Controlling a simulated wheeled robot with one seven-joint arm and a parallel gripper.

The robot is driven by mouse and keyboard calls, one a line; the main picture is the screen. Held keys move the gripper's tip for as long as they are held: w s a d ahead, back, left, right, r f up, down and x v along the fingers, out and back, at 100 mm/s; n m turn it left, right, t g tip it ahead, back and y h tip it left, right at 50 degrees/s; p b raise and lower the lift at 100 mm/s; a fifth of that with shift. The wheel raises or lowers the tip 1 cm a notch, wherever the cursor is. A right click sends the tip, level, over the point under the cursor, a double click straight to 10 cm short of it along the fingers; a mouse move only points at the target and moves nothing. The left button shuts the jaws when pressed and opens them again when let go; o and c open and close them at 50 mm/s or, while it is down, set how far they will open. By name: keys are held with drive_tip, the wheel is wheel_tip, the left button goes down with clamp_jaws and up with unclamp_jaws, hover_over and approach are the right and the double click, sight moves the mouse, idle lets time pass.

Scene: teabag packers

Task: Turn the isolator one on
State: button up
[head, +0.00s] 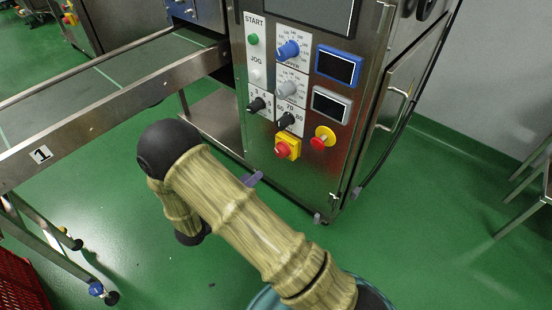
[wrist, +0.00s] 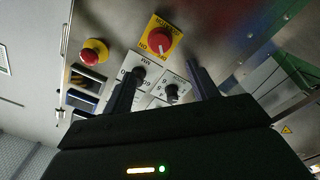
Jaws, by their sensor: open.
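The isolator (head: 282,149) is a red rotary knob on a yellow plate, low on the front panel of the steel machine. It also shows in the wrist view (wrist: 159,38), with lettering that includes "NO" or "ON" near the knob. The knob's exact setting is hard to read. My gripper (wrist: 164,70) is open and empty, its two dark fingers spread below the isolator in the wrist view and apart from it. In the head view my arm hides most of the gripper. A small purple-blue tip shows beside the arm, below the panel.
A red mushroom button on a yellow base (head: 322,138) sits right of the isolator. Black dials (head: 286,119) and two small screens (head: 338,67) are above.

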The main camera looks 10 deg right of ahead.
sight(278, 153)
drive_tip(key=b+x, duration=0.5)
drive_tip(key=x, duration=0.6)
drive_tip(key=shift+w+d+f, duration=0.1)
drive_tip(key=shift+w+d, duration=0.05)
drive_tip(key=shift+d, duration=0.05)
drive_tip(key=shift+w+d, duration=0.25)
drive_tip(key=shift+d, duration=0.1)
drive_tip(key=shift+c, duration=0.5)
drive_tip(key=c, duration=0.9)
